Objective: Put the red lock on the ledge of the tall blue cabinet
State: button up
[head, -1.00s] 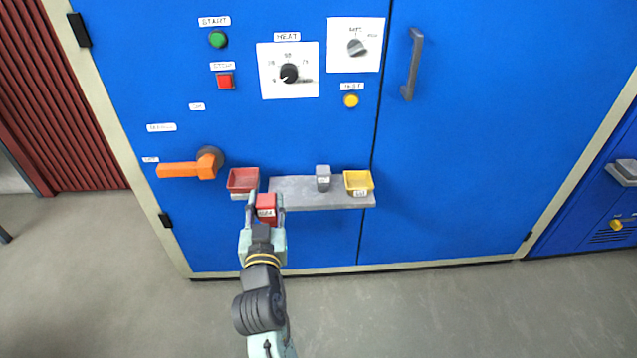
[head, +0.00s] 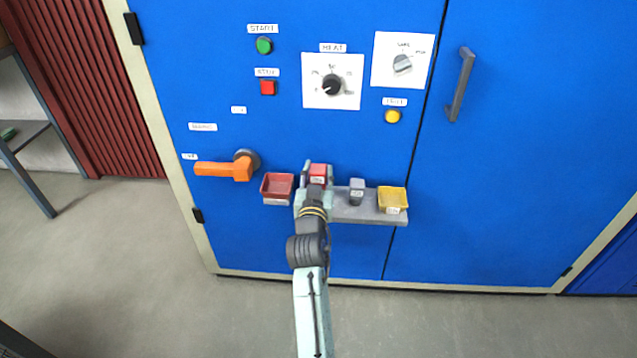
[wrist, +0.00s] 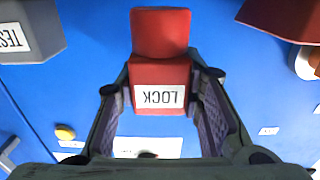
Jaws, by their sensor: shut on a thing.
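The red lock (head: 318,174) is a small red block with a white label reading LOCK. It also shows in the wrist view (wrist: 160,75), between the two fingers. My gripper (head: 315,186) is shut on it and holds it at the left end of the grey ledge (head: 366,215) on the tall blue cabinet (head: 520,150). I cannot tell whether the lock touches the ledge. The left part of the ledge is hidden behind my gripper.
A red tray (head: 277,187) is close left of my gripper. A grey block (head: 357,190) and a yellow tray (head: 393,199) are to the right on the ledge. An orange lever (head: 222,169) juts out at left. Knobs and buttons sit above.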

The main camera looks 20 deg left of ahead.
notch_tip(320, 180, down, 4)
jog(key=b, duration=0.3)
jog(key=shift+w+a+r, duration=0.1)
jog(key=shift+r, duration=0.15)
jog(key=o, duration=1.2)
